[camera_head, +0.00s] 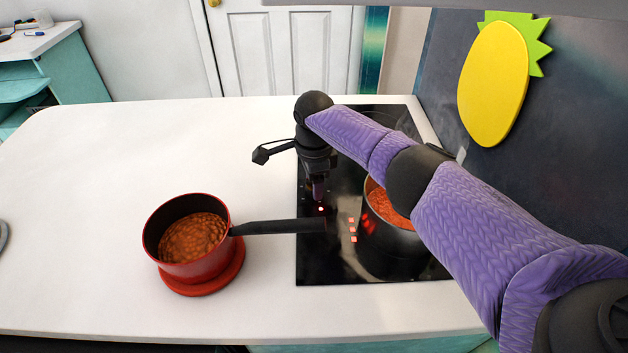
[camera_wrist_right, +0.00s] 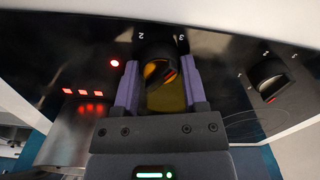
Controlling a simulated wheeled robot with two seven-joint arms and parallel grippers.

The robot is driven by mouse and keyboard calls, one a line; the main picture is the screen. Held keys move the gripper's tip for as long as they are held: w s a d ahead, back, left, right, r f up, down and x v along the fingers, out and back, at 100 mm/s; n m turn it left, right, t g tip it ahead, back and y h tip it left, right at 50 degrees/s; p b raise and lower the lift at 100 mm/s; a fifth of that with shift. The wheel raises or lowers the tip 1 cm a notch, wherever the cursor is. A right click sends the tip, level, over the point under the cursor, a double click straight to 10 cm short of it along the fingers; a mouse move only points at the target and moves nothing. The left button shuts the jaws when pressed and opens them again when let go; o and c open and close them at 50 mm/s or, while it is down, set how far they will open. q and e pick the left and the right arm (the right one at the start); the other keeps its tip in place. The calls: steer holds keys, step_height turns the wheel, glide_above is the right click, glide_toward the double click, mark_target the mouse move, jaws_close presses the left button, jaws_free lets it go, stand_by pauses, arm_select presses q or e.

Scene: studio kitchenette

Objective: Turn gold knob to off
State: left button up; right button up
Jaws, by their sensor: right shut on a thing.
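The gold knob (camera_wrist_right: 158,92) is on the black cooktop panel (camera_wrist_right: 222,62) in the right wrist view, with the numerals 2 and 3 beside it. Its top has a dark grip with a small red mark. My right gripper (camera_wrist_right: 162,88) has its purple fingers on both sides of the knob, shut on it. In the head view the right gripper (camera_head: 318,190) points down at the cooktop, and it hides the gold knob. My left gripper is in neither view.
A second knob (camera_wrist_right: 270,82) sits to the right. Red lights (camera_wrist_right: 82,91) glow on the panel. A red saucepan (camera_head: 192,245) stands on a red trivet (camera_head: 228,278), its handle over the cooktop (camera_head: 312,262). Another pot (camera_head: 385,235) is partly behind my arm.

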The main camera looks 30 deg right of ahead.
jaws_close()
